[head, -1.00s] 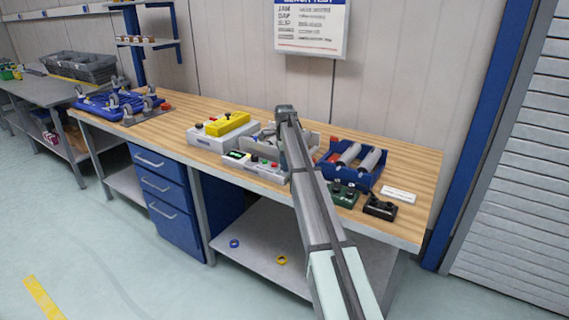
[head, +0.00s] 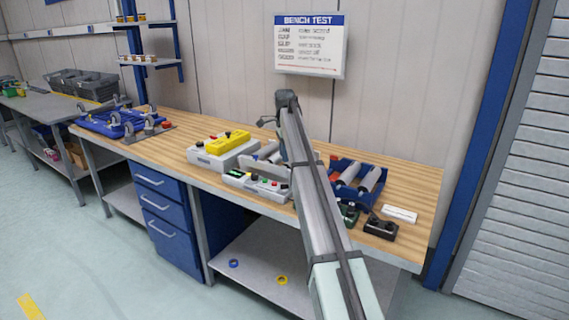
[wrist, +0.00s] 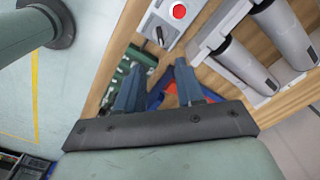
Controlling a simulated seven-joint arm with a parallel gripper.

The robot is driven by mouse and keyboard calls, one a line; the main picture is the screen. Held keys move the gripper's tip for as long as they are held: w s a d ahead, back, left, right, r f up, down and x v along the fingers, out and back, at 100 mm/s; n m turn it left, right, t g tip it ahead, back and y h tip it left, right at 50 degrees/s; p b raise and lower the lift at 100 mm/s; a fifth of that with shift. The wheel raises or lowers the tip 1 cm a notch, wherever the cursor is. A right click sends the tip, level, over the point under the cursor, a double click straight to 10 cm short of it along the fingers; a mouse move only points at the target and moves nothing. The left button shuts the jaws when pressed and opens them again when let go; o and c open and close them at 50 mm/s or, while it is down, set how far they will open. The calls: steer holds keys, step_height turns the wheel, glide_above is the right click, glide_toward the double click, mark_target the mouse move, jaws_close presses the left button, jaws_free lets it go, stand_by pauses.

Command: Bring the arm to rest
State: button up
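My arm (head: 315,200) reaches up from the bottom of the head view, over the wooden bench, and bends near its top in front of the wall. In the wrist view my gripper (wrist: 159,66) shows two dark fingers with a clear gap between them. Nothing is held between the fingers. Past the fingertips lie a green board (wrist: 122,82) and part of a blue tray (wrist: 158,92). In the head view the gripper cannot be made out clearly behind the arm.
The bench (head: 415,183) carries a grey-and-yellow unit (head: 222,150), a control box (head: 256,186) with coloured buttons, a blue roller tray (head: 358,190) and a black device (head: 381,227). A blue wheeled dolly (head: 110,122) is farther left. A sign (head: 310,45) hangs behind.

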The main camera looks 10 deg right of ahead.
steer(key=shift+r, duration=0.6)
